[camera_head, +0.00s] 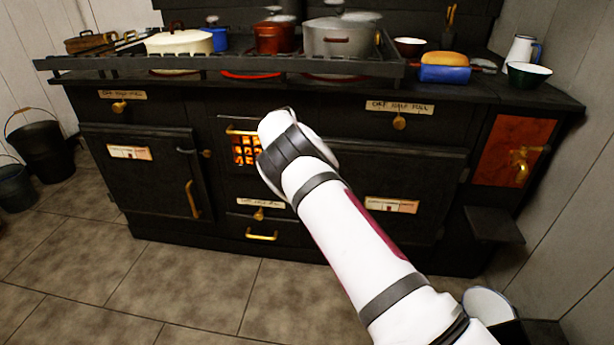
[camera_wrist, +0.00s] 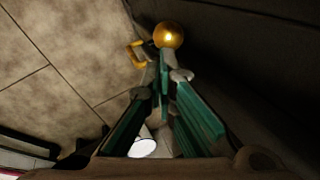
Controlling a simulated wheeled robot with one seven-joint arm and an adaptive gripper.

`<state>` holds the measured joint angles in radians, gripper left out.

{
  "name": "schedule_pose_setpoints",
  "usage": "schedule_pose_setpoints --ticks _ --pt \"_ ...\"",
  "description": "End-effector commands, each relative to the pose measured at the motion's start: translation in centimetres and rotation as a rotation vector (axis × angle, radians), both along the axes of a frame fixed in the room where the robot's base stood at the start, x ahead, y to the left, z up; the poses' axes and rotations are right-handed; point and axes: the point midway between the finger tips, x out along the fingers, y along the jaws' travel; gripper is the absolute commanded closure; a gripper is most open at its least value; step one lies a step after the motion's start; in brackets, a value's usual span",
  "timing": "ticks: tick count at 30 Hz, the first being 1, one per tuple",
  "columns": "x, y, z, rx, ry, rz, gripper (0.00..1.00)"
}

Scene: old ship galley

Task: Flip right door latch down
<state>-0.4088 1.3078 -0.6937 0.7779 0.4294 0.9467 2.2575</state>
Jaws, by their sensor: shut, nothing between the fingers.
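The right oven door (camera_head: 415,170) is a dark panel in the head view, with its left part hidden behind my arm. Its latch does not show in the head view. In the wrist view a round brass knob (camera_wrist: 169,35), probably the latch's end, sticks out beside a dark surface. My gripper (camera_wrist: 164,70) has green-sided fingers, shut and empty, with tips close to the knob. I cannot tell whether they touch it. My arm hides the gripper in the head view. The left oven door (camera_head: 150,175) is shut, with a small brass latch knob (camera_head: 207,153) at its right edge.
A glowing grate (camera_head: 243,150) lies left of my wrist, with a brass drawer handle (camera_head: 262,236) below. A yellow handle (camera_wrist: 135,52) shows left of the knob in the wrist view. Pots stand behind the stove's rail (camera_head: 220,63). The tiled floor (camera_head: 190,280) in front is clear.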

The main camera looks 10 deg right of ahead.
Motion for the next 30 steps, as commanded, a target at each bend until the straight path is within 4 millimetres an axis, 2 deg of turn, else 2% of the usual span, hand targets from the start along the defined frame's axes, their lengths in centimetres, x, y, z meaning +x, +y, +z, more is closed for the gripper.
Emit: schedule_pose_setpoints --ticks 3,12,30 --pt "0.1 0.1 -0.9 0.009 -0.002 -0.004 1.00" --pt "0.2 0.6 -1.9 0.011 -0.001 -0.003 1.00" --pt "0.2 0.6 -2.1 0.011 -0.001 -0.003 1.00"
